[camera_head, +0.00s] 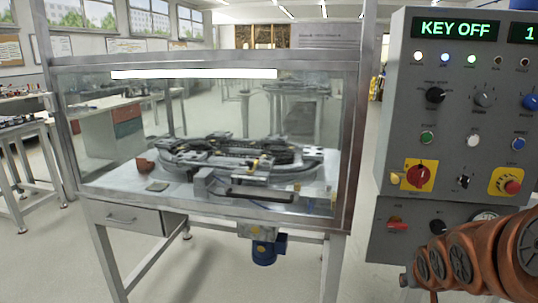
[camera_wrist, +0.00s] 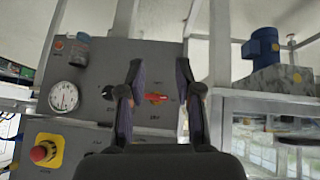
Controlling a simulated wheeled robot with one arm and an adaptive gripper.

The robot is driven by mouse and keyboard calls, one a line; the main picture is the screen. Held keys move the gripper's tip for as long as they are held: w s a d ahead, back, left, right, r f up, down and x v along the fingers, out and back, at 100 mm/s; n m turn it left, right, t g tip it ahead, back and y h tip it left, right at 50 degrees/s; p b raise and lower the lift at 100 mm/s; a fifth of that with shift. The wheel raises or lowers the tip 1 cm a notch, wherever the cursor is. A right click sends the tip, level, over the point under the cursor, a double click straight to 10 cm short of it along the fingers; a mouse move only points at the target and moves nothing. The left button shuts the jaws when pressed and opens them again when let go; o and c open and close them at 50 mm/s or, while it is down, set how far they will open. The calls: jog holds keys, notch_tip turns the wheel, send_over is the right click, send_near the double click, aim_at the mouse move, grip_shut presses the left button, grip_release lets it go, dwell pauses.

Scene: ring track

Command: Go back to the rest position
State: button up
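My gripper (camera_wrist: 160,75) shows in the wrist view with its two dark fingers apart and nothing held between them. Beyond the gap is a small red handle (camera_wrist: 156,97) on the grey control panel (camera_wrist: 100,75). The red handle also shows in the head view (camera_head: 397,225), low on the panel's left side. I cannot tell how far the fingertips are from it. In the head view my copper-coloured arm enters at the lower right in front of the panel (camera_head: 455,140); my fingers are not clearly seen there.
The panel display (camera_head: 455,29) reads "KEY OFF". A red rotary switch (camera_head: 421,174) and red mushroom button (camera_head: 511,187) sit on the panel. A glazed metal cabinet (camera_head: 100,208) with a ring track (camera_head: 240,155) stands left, a blue motor (camera_head: 266,250) beneath. Floor in front is clear.

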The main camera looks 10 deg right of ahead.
jog(key=s+a+f+n+g+y, duration=0.3)
jog(key=s+a+g, duration=0.7)
jog(key=s+a, duration=1.3)
notch_tip(320, 180, up, 21)
jog(key=s+d+t+p, duration=0.1)
jog(key=p, duration=1.9)
jog(key=shift+s+d, duration=0.3)
jog(key=shift+r, duration=0.1)
